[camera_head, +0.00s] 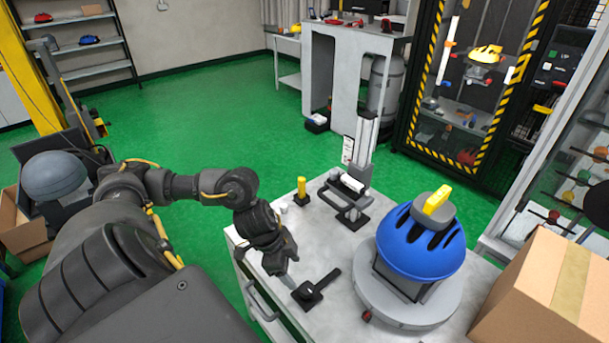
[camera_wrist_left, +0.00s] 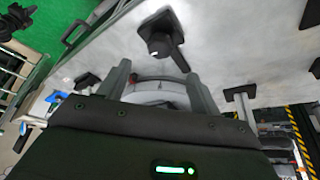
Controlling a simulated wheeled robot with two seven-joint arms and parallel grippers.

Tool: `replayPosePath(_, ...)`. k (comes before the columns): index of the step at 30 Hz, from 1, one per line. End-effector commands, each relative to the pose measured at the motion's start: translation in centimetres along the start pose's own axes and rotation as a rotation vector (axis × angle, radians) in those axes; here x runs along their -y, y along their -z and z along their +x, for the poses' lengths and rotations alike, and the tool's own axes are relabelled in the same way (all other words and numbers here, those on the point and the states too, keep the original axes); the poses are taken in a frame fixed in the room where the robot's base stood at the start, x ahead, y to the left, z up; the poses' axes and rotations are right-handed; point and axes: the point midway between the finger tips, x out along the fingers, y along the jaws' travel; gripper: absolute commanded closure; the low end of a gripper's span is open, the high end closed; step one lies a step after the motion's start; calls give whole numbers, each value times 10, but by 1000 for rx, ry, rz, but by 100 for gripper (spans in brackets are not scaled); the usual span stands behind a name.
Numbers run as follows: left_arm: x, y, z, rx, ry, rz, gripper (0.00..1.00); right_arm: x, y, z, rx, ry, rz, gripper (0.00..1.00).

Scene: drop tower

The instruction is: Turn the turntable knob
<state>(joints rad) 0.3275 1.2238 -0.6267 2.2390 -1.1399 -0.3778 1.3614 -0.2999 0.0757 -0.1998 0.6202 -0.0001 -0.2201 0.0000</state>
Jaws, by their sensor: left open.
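A black knob with a long lever arm (camera_head: 309,292) sits on a square base on the light worktable, left of the turntable. It also shows in the left wrist view (camera_wrist_left: 160,45), beyond the fingertips. The round grey turntable (camera_head: 420,322) carries a blue helmet (camera_head: 418,245) on a dark block, with a grey and yellow piece on top. My left gripper (camera_head: 284,270) is just left of the knob in the head view, at the table's left edge. Its fingers (camera_wrist_left: 160,84) are apart, with the knob not between them. My right gripper is in neither view.
The worktable (camera_head: 322,245) also bears a yellow-topped post (camera_head: 301,190) and an upright grey stand (camera_head: 360,160) behind the knob. A cardboard box (camera_head: 545,295) is at the right. Green floor (camera_head: 200,100) lies open beyond the table.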

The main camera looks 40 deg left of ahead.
Motion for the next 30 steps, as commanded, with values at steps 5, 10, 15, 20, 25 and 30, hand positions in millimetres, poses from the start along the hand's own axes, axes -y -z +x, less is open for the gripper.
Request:
replayPosePath(5, -2, 0, 35, 0, -5, -4, 36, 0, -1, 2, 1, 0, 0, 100)
replayPosePath(10, -1, 0, 66, 0, -3, -2, 36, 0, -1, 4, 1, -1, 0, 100)
replayPosePath(15, -1, 0, 86, -1, -1, -1, 36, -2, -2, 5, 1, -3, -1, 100)
replayPosePath(20, -1, 0, 93, 1, 0, 0, 36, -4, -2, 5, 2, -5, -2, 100)
replayPosePath(25, -1, 0, 94, 1, 0, 1, 36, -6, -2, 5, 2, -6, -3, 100)
replayPosePath(30, -1, 0, 94, 1, 0, 1, 46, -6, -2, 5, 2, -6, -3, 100)
